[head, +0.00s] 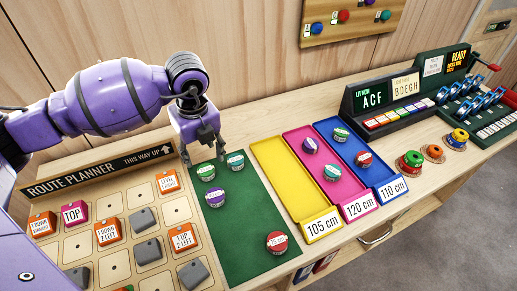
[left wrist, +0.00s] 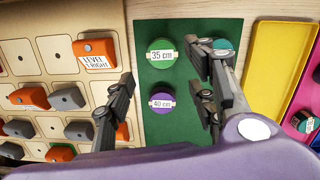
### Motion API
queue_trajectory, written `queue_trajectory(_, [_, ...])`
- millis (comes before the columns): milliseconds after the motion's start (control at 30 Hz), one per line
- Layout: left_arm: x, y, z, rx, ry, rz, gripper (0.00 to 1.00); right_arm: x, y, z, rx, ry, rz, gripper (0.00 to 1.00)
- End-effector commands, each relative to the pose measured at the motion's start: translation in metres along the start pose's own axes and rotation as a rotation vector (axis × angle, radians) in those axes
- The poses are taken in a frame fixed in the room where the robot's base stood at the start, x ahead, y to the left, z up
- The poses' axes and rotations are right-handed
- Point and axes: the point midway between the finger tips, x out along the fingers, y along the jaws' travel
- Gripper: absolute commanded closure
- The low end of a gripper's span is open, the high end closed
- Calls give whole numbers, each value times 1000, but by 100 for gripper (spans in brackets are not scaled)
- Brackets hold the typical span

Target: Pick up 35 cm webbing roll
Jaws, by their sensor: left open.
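The 35 cm webbing roll is green with a white label (head: 206,171) and lies on the green mat (head: 235,215). In the left wrist view the 35 cm roll (left wrist: 162,55) has its label facing up, readable. My left gripper (head: 203,152) is open and empty, pointing down just behind and above the roll. In the left wrist view the fingers of my left gripper (left wrist: 165,82) stand apart on either side, with nothing between them touched that I can see. My right gripper is not in view.
A purple 40 cm roll (head: 215,198) lies just in front. A red roll (head: 277,242) sits at the mat's front. The route planner board (head: 100,215) borders the left, a yellow tray (head: 285,180) the right.

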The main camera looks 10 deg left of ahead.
Motion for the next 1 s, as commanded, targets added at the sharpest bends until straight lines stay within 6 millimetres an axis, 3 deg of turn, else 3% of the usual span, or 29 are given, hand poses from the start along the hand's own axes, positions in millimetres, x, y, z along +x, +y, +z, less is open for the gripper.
queue_trajectory(400, [49, 4, 1, -14, 3, 4, 49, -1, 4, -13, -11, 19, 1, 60])
queue_trajectory(600, [75, 4, 1, -11, 3, 3, 49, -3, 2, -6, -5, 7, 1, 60])
queue_trajectory(867, [78, 4, 1, -11, 2, 3, 49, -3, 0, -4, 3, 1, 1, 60])
queue_trajectory(1000, [78, 4, 1, -11, 2, 2, 66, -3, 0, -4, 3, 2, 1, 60])
